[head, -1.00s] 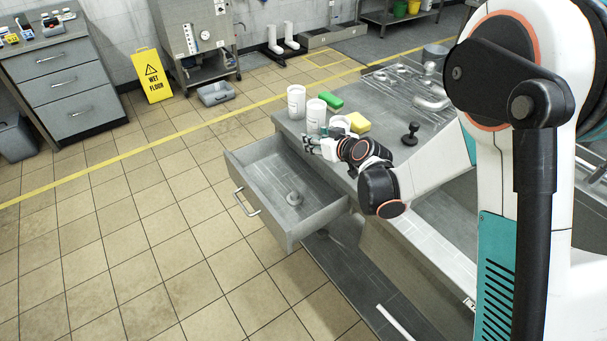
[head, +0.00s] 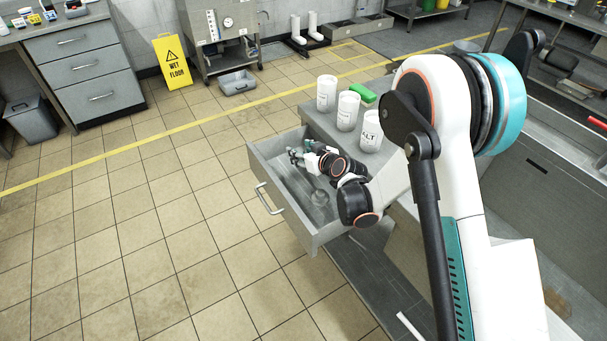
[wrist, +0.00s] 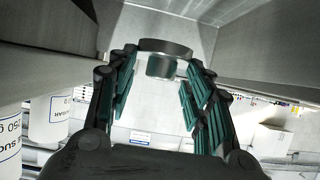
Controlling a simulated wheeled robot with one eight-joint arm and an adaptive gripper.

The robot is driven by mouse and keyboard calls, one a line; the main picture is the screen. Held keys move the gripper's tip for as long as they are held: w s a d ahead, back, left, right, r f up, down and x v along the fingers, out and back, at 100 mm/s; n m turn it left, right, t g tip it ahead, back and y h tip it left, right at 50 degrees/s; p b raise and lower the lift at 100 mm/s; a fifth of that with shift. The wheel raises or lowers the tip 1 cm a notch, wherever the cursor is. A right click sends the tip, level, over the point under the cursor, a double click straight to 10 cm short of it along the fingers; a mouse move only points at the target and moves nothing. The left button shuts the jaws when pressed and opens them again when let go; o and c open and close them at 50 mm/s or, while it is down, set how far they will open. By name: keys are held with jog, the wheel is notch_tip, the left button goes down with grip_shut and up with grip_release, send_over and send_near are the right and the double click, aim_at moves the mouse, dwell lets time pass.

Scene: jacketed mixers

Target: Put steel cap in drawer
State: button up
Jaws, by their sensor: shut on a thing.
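The steel cap (wrist: 165,56), round and grey, is between my fingertips in the wrist view. My gripper (wrist: 160,80) is shut on it. In the head view my gripper (head: 296,154) is over the open grey drawer (head: 284,222), near its far end. The cap in it is too small to make out there. I cannot tell whether the held cap touches the drawer.
Several white jars, one at the back (head: 326,93), stand on the counter beside the drawer, close to my arm. A green sponge (head: 363,93) lies behind them. The tiled floor left of the drawer is clear. A yellow wet-floor sign (head: 173,62) stands farther back.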

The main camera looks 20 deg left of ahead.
aim_at(303, 178)
jog(key=shift+f+b, duration=1.25)
jog(key=shift+f, duration=2.75)
jog(key=shift+f, duration=0.1)
jog(key=o, duration=1.1)
jog(key=shift+o, duration=0.2)
